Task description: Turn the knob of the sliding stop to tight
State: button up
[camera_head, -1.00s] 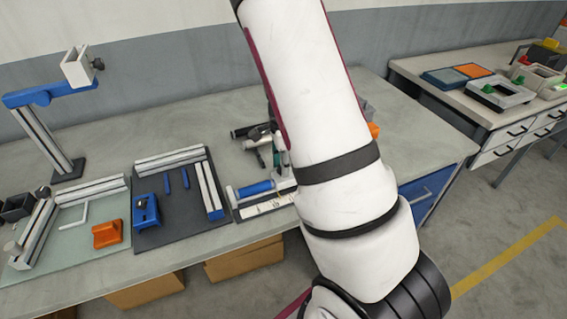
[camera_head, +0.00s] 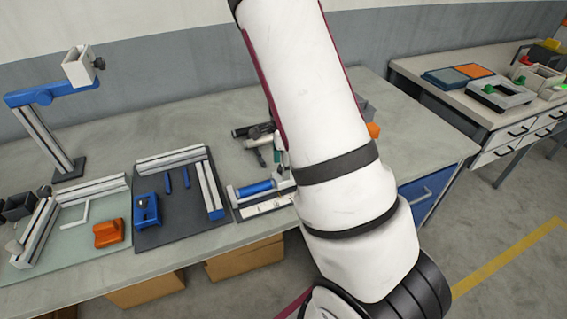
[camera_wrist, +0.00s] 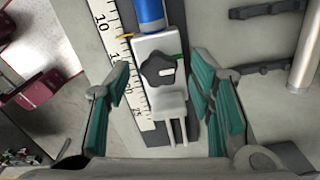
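The sliding stop (camera_wrist: 168,98) is a pale grey block with a forked end, beside a white ruler (camera_wrist: 131,85) in the wrist view. Its dark lobed knob (camera_wrist: 152,72) sits on top and carries a white pointer mark. A small green mark (camera_wrist: 180,57) lies right of the knob and a yellow one (camera_wrist: 125,36) lies to its upper left. My gripper (camera_wrist: 161,66) is open, with one teal-padded finger on each side of the stop and knob. A gap shows on both sides.
A blue cylinder (camera_wrist: 150,14) lies in line with the stop; it also shows in the head view (camera_head: 255,188). Dark brackets and a metal rod (camera_wrist: 307,55) are at right in the wrist view. A dark tray (camera_head: 180,230) with blue parts lies left on the bench.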

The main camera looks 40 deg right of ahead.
jog(key=shift+r, duration=0.1)
notch_tip(320, 180, up, 12)
dwell(0.5)
dwell(0.5)
jog(key=s+a+r+n+t+y, duration=0.2)
jog(key=s+a+r+n, duration=0.4)
jog(key=a+r+n, duration=0.45)
jog(key=s+a+r+n+t+h, duration=0.1)
jog(key=s+a+r+n, duration=0.1)
jog(key=s+a+n, duration=0.2)
jog(key=s+a+r+n+t+h, duration=0.1)
jog(key=s+a+r+n+t, duration=0.1)
jog(key=s+n, duration=0.6)
jog(key=shift+a+r+n, duration=0.55)
jog(key=shift+a+r, duration=0.25)
jog(key=shift+a, duration=0.25)
